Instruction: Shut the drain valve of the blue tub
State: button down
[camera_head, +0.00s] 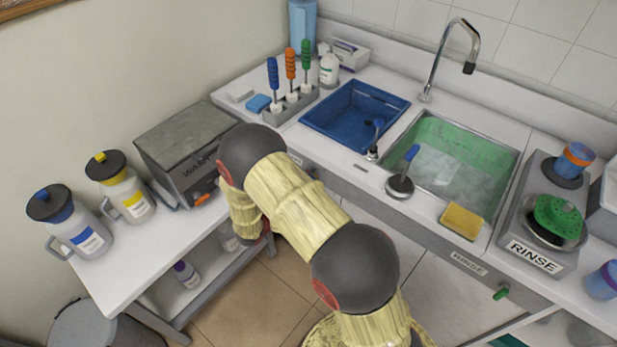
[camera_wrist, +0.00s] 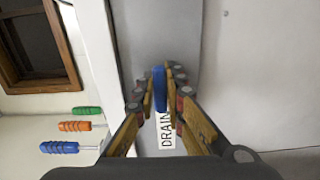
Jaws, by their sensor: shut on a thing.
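The blue tub (camera_head: 342,112) is set into the white counter, left of the green-lined sink. In the wrist view, my gripper (camera_wrist: 165,80) has its fingers closed on both sides of a blue drain valve handle (camera_wrist: 159,90). The handle stands lengthwise in the picture, against the grey front panel. A white DRAIN label (camera_wrist: 165,135) sits just below it, partly covered by the fingers. In the head view my arm hides the gripper and the valve.
The green-lined sink (camera_head: 450,150) has a plunger (camera_head: 402,184) and a yellow sponge (camera_head: 461,221) at its front edge. A rack (camera_head: 290,103) of coloured-handled brushes stands left of the tub. A grey box machine (camera_head: 185,145) and jugs (camera_head: 125,195) stand on the left side table.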

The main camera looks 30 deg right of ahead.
jog(key=shift+f, duration=0.1)
jog(key=c, duration=1.8)
grip_release()
jog(key=shift+c, duration=0.2)
jog(key=shift+a, duration=0.1)
jog(key=v, duration=1.1)
jog(key=shift+s+a, duration=0.15)
jog(key=shift+a, duration=0.25)
